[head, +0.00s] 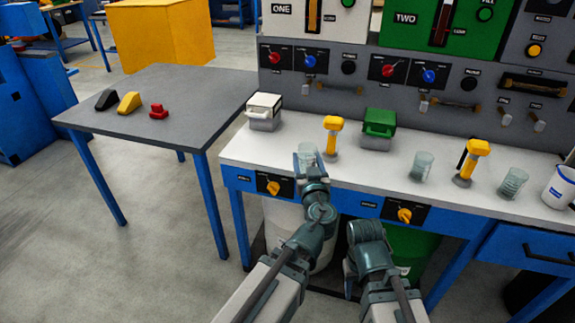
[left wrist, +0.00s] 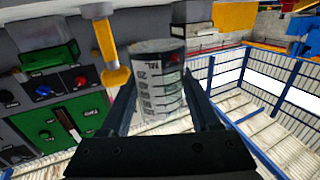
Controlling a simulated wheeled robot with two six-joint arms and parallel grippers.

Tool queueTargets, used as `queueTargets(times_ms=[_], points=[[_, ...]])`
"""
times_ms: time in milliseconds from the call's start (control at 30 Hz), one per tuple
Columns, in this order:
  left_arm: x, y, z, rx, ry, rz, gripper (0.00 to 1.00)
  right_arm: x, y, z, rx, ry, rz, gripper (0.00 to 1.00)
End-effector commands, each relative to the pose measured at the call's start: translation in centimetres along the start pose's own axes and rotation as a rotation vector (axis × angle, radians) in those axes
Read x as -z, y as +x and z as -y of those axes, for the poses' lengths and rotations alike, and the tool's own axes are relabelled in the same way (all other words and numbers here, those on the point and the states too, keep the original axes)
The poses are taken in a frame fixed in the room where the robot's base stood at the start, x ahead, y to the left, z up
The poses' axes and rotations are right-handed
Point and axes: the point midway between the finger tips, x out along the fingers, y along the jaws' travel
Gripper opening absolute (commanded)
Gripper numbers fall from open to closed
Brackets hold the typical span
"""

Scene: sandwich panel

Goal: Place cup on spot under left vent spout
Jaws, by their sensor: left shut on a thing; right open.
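A clear cup (head: 308,150) is held by my left gripper (head: 309,162) at the counter's left part, just left of a yellow-topped post (head: 332,135). In the left wrist view the cup (left wrist: 160,85) stands between the two fingers, with dark markings on its side. I cannot tell whether its base touches the counter. My right gripper (head: 365,232) is open and empty, low in front of the counter edge. Small grey fittings (head: 423,103) hang on the panel's lower face; I cannot tell which is the left vent spout, or make out a marked spot.
On the white counter (head: 235,152) stand a white-lidded box (head: 263,112), a green box (head: 379,128), two more clear cups (head: 421,166) (head: 513,182), another yellow-topped post (head: 472,160) and a white tub (head: 560,187). A grey side table (head: 190,95) stands left.

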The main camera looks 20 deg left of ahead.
Motion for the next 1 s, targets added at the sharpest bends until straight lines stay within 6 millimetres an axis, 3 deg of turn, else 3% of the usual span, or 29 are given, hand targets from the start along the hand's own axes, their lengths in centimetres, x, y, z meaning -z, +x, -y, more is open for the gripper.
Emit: queueTargets(times_ms=[333,733,1000], points=[[0.0,0.6,0.1,0.002,0.0,0.0,0.08,0.0,0.0,0.0,0.0,0.0,0.0,0.5],[-0.9,9.9,2.3,0.003,0.0,0.0,0.08,0.1,0.9,0.1,-0.001,0.0,0.0,0.5],[-1.2,12.9,3.2,0.001,0.0,0.0,0.08,0.1,1.2,0.1,-0.002,0.0,0.0,0.5]])
